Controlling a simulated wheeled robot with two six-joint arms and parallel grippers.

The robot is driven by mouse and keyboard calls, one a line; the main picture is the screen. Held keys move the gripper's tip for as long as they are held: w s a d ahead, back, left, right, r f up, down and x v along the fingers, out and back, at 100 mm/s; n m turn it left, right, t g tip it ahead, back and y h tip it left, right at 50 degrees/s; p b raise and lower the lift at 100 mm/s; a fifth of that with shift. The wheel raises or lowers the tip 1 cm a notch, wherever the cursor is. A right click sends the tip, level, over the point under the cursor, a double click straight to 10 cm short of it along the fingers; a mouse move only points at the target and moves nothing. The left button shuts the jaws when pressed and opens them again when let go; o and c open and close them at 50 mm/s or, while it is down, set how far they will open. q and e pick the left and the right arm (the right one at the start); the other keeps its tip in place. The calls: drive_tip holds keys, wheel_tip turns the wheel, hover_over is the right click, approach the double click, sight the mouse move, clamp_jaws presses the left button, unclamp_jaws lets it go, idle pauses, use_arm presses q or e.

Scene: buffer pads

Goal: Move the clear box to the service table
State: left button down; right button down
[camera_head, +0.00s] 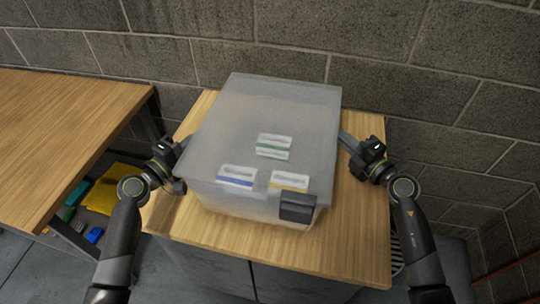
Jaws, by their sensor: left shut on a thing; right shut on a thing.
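The clear box (225,130) is a large translucent lidded bin with a dark latch (297,207) on its front. Small labelled packs with blue, yellow and green stripes show through it. It is over a wooden-topped cabinet (350,250), slightly turned; I cannot tell whether it rests on the top or is held just above it. My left gripper (177,160) is shut on the box's left side. My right gripper (350,145) is shut on its right side. The fingertips are partly hidden against the box. Which table is the service table is not marked.
Another wooden table (60,130) stands at the left with a bare top. Below it, a shelf holds a yellow item (105,190) and small blue and green things. A gap of floor separates the two. A grey block wall (420,60) runs close behind.

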wheel_tip(320, 180, up, 5)
drive_tip(key=p, duration=0.4)
drive_tip(key=shift+r+p, duration=0.1)
drive_tip(key=shift+p, duration=0.25)
drive_tip(key=shift+w, duration=0.1)
idle(0.8)
